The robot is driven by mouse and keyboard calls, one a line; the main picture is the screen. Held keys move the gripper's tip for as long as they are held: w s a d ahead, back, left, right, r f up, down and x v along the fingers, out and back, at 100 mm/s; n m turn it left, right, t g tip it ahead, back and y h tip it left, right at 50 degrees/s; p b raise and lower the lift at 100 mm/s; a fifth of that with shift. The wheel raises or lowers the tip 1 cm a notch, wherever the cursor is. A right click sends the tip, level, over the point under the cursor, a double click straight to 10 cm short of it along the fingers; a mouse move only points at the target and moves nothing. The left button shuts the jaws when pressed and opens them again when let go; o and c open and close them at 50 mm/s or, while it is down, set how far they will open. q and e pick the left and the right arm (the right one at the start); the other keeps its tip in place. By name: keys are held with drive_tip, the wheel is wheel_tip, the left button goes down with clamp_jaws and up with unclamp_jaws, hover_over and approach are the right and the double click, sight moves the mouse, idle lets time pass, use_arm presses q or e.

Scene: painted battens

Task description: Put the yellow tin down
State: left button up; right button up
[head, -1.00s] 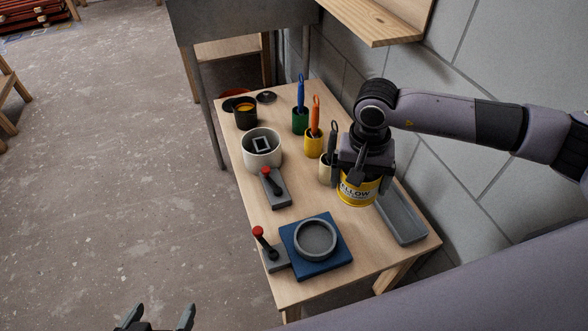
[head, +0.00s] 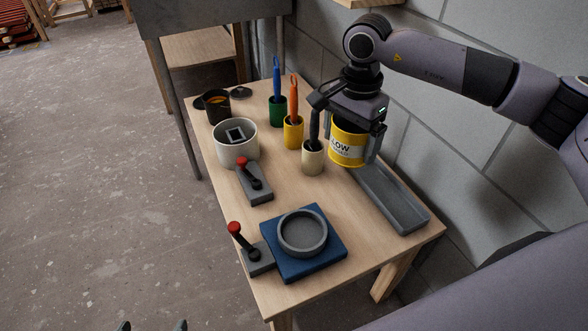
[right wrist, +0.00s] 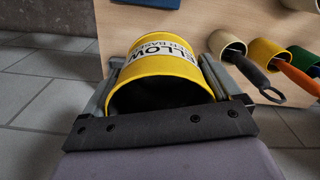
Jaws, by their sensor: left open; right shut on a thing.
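The yellow tin (head: 347,146), with a white label, is between the fingers of my right gripper (head: 352,143) in the head view. It is at the wall side of the table, right of the cream cup and behind the grey tray (head: 392,198). I cannot tell whether its base touches the table. In the right wrist view the tin (right wrist: 163,62) sits between both fingers of the gripper (right wrist: 160,92), its dark open top towards the camera. My left gripper (head: 152,326) is open and empty at the bottom edge, mostly out of frame.
The wooden table (head: 290,185) holds a cream cup (head: 313,158), yellow cup (head: 293,133) and green cup (head: 278,112) with brushes, a white pot (head: 236,143), red-knobbed levers and a blue block (head: 303,243) with a grey ring. The wall (head: 470,130) is close behind the tin.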

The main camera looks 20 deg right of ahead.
wheel_tip(320, 180, down, 19)
drive_tip(key=b, duration=0.4)
drive_tip(key=shift+f, duration=0.25)
drive_tip(key=shift+r, duration=0.1)
drive_tip(key=shift+f, duration=0.2)
drive_tip(key=o, duration=1.1)
use_arm(q)
drive_tip(key=d, duration=0.1)
drive_tip(key=w+d+h, duration=0.1)
drive_tip(key=d, duration=0.1)
drive_tip(key=shift+w+d+r+h, duration=0.15)
drive_tip(key=shift+r+h, duration=0.1)
drive_tip(key=shift+h, duration=0.05)
drive_tip(key=shift+t, duration=0.3)
use_arm(e)
drive_tip(key=shift+r, duration=0.1)
